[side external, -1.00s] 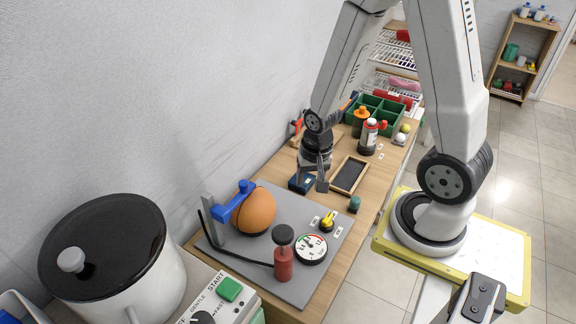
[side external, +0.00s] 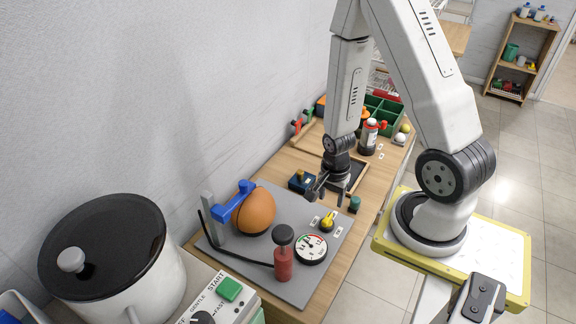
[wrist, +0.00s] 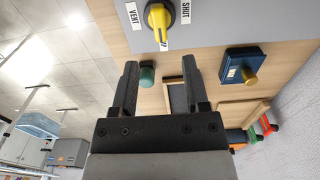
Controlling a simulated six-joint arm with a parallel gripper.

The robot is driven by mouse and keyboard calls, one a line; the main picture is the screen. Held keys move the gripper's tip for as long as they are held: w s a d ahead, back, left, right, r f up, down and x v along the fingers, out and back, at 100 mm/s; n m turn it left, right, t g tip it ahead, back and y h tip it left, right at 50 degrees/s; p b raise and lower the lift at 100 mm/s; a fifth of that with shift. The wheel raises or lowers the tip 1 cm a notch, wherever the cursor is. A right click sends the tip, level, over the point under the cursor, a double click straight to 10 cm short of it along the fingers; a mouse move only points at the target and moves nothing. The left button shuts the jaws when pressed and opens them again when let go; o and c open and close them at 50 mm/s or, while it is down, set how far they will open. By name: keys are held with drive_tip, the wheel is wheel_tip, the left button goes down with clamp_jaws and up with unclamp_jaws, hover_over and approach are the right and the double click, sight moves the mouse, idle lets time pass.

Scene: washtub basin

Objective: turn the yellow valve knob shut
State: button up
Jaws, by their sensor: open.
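The yellow valve knob (side external: 327,220) sits on a dark round base on the grey board (side external: 265,265). In the wrist view the yellow knob (wrist: 158,20) is at the top, between a VENT label (wrist: 133,16) on the left and a SHUT label (wrist: 184,8) on the right. Its handle lies roughly up and down in that view, between the labels. My gripper (side external: 328,198) is open and empty, a little above and behind the knob. In the wrist view the fingers (wrist: 159,84) are apart, with the knob beyond their tips, untouched.
A round gauge (side external: 311,248), a red pump (side external: 283,262) and an orange ball (side external: 254,210) under a blue clamp (side external: 233,201) share the board. A small teal knob (side external: 354,204) and a blue box with a brass knob (wrist: 243,67) stand close to my gripper.

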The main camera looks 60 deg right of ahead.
sight(329, 216)
drive_tip(key=shift+f, duration=3.65)
drive_tip(key=shift+c, duration=0.2)
clamp_jaws()
